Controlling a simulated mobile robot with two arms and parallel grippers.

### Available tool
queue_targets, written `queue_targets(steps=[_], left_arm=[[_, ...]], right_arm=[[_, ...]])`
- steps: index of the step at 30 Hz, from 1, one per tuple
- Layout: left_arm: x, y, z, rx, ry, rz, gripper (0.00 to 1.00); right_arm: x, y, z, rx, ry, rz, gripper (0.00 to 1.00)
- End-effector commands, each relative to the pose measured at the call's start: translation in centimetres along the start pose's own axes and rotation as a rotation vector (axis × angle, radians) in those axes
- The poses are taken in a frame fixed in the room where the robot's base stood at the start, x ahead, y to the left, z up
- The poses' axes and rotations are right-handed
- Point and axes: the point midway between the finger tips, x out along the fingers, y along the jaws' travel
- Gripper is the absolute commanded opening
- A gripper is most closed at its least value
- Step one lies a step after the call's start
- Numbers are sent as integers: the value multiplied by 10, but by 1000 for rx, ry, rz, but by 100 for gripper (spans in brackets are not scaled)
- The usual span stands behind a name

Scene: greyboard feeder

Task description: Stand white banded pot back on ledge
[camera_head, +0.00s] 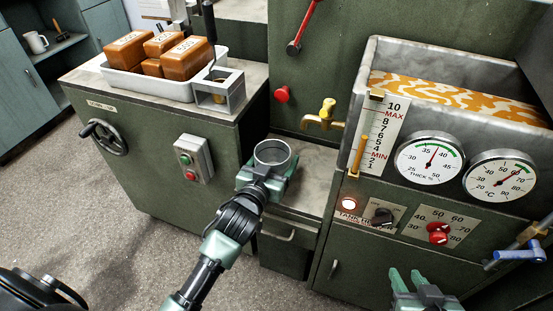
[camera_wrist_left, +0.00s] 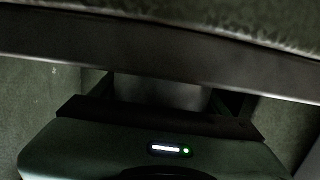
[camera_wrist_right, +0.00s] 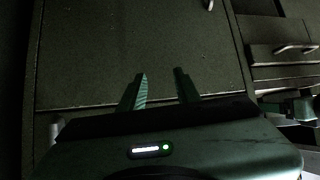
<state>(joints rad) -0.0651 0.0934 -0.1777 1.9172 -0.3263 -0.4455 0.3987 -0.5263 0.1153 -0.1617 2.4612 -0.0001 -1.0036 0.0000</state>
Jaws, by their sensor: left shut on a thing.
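A round, open-topped grey pot (camera_head: 272,161) is held in the jaws of my left gripper (camera_head: 268,178). Its mouth faces up and it looks about upright. No white band can be made out. The grey ledge (camera_head: 312,172) lies in the recess between the two green cabinets, around and behind the pot. Whether the pot's base touches it is hidden. In the left wrist view a dim grey surface (camera_wrist_left: 160,92) shows between the jaws. My right gripper (camera_head: 407,275) is open and empty, low before the right cabinet; its two fingers also show apart in the right wrist view (camera_wrist_right: 162,88).
A brass tap (camera_head: 322,119) juts out above the ledge. The right cabinet carries a level scale (camera_head: 380,130), gauges and knobs. On the left cabinet stand a white tray (camera_head: 155,85) of brown blocks and a metal holder (camera_head: 222,93). A drawer (camera_head: 288,232) is below the ledge.

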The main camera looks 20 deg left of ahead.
Motion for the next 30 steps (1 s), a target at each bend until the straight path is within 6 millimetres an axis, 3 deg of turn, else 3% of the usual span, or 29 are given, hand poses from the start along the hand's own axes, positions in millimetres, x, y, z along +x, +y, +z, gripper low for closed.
queue_targets(steps=[6,7,9,21,26,30], left_arm=[[0,0,2,-1,1,0,15],[0,0,2,-1,0,0,84],[0,0,2,0,0,0,97],[-2,0,-1,0,0,0,97],[-26,0,-1,-2,-2,0,97],[-56,0,-1,-1,-4,-1,97]], right_arm=[[1,0,-4,0,19,-1,32],[1,0,-4,0,20,-1,32],[1,0,-4,0,18,0,32],[-1,0,-1,0,0,0,32],[-9,3,26,2,-133,6,32],[-22,7,55,5,-276,14,32]])
